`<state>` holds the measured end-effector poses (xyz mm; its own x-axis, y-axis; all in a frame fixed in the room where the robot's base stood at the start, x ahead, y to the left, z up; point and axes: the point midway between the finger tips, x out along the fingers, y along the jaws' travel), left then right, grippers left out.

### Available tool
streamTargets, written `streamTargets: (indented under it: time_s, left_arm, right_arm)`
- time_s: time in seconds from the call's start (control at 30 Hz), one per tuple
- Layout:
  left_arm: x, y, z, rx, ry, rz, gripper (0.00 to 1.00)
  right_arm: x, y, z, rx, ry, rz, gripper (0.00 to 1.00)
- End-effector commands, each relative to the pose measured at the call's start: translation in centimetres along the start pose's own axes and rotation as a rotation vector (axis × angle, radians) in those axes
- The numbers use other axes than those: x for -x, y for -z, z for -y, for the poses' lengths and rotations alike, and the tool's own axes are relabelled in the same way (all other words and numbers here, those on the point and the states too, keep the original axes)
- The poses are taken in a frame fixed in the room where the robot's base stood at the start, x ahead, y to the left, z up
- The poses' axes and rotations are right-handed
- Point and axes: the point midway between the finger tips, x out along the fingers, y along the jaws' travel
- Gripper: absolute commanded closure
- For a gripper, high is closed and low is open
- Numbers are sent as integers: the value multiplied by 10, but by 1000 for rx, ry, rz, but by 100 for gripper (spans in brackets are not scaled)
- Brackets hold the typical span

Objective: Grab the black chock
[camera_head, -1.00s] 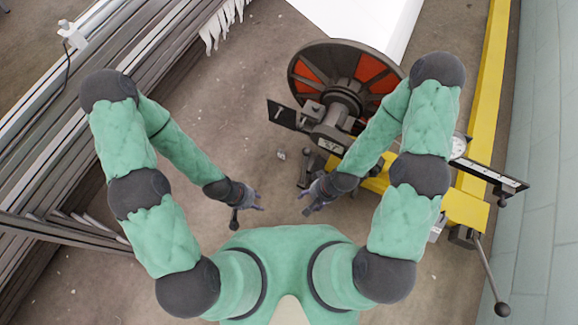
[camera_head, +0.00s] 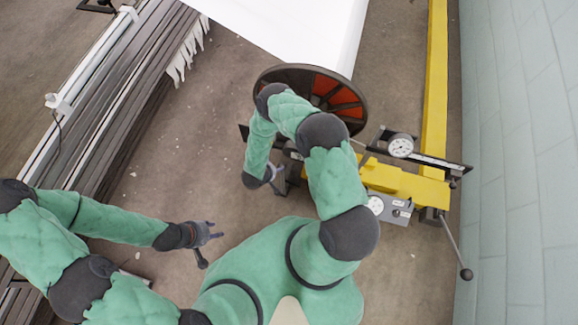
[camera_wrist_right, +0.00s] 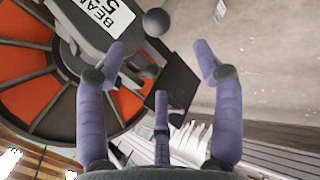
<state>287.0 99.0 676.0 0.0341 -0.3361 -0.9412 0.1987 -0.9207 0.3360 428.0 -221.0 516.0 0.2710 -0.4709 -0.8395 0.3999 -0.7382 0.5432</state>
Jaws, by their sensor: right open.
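No part is clearly recognisable as the black chock. A flat black piece (camera_wrist_right: 178,82) lies just beyond the open fingers of my right gripper (camera_wrist_right: 160,60) in the right wrist view, beside the reel; I cannot tell whether it is the chock. A black plate edge (camera_head: 243,132) shows left of the reel stand in the head view. My right gripper (camera_head: 277,179) is beside the stand, fingers spread and empty. My left gripper (camera_head: 208,234) hangs over bare floor at the lower left, its fingers apart and apparently empty.
The orange and black reel (camera_head: 343,98) with white sheet (camera_head: 300,30) stands ahead; its label plate (camera_wrist_right: 105,10) and a round knob (camera_wrist_right: 156,22) are close to my right gripper. A yellow frame (camera_head: 405,183) with gauges stands right. Floor left of the reel is clear.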

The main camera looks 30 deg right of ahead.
Motion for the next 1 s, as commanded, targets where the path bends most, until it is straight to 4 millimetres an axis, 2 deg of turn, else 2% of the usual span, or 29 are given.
streamTargets:
  time_s: [0.17, 0.4, 0.67, 0.9, 1.0]
  left_arm:
    - [-4, 0, 2, 0, 0, 1, 60]
    - [-16, 0, 6, 1, 0, 1, 60]
    - [-21, 1, 8, 0, 0, 0, 60]
    - [-35, 1, 13, 0, 0, 0, 60]
    - [-38, 1, 14, 0, 0, 0, 60]
  right_arm:
    - [-14, -2, 0, 12, -8, 10, 33]
    - [-50, -2, 0, 10, -8, 9, 33]
    - [-66, -2, 0, 11, -7, 8, 33]
    - [-100, -4, 1, 10, -7, 8, 33]
    - [-108, -4, 0, 11, -7, 8, 33]
